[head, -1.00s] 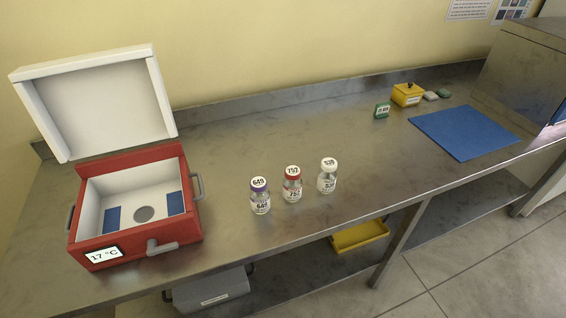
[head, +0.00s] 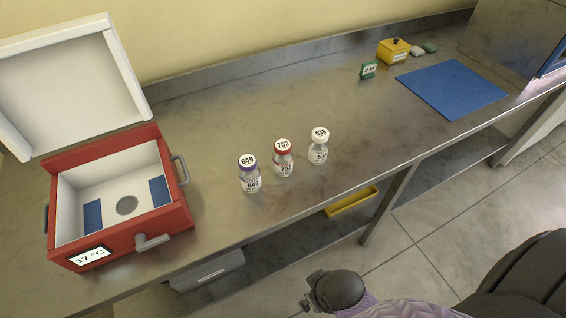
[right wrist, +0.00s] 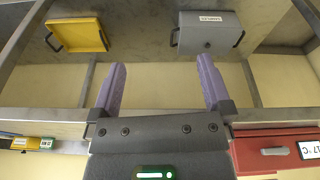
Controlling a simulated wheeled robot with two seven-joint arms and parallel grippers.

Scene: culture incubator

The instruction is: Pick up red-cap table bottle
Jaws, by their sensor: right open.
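The red-cap bottle (head: 283,158), labelled 752, stands upright on the steel table. It is between a purple-cap bottle (head: 249,173) on its left and a white-cap bottle (head: 319,146) on its right. In the head view my right arm shows at the bottom, in front of the table and well apart from the bottles. In the right wrist view my right gripper (right wrist: 163,88) is open, with two purple fingers spread and nothing between them. The bottles are not seen in that view. My left gripper is in neither view.
An open red cooler box (head: 180,215) reading 17 °C stands left of the bottles. Under the table are a yellow bin (right wrist: 78,34) and a grey bin (right wrist: 208,33).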

